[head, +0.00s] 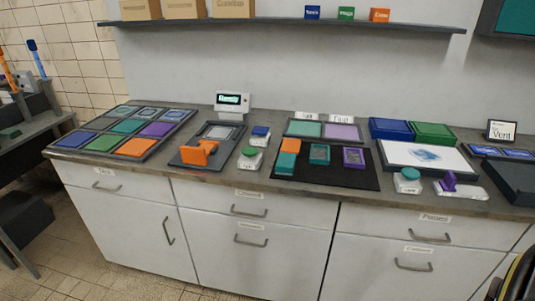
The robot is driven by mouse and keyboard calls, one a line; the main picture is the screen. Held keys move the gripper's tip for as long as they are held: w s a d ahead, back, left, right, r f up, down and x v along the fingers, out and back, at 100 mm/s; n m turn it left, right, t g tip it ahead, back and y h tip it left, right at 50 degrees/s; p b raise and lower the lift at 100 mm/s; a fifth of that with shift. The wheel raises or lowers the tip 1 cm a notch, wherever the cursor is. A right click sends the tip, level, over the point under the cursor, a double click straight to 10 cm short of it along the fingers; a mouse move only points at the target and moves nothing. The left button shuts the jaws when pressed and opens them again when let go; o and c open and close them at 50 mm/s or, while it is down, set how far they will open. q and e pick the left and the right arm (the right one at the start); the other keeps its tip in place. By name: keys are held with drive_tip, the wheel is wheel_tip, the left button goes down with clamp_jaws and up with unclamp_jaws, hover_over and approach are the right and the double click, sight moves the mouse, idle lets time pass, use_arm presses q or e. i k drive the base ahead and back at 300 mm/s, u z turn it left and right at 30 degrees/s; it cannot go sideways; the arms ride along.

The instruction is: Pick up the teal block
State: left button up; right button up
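A teal block (286,163) is at the left end of a black mat (330,179) on the counter. An orange block (290,146) is right behind it, touching or nearly so; I cannot tell whether one rests on the other. A dark piece with a teal edge (319,154) and a purple one (353,156) stand farther right on the mat. Neither of my grippers can be made out in the head view. A dark curved part at the bottom right corner is cut off by the picture's edge.
A tray of coloured tiles (125,127) is at the left. Blue (390,128) and green (433,133) boxes stand behind a white pad (420,156). A shelf (290,22) hangs above. The mat's front is clear.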

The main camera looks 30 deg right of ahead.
sight(285, 164)
drive_tip(key=i, duration=0.9)
drive_tip(key=z, duration=2.45)
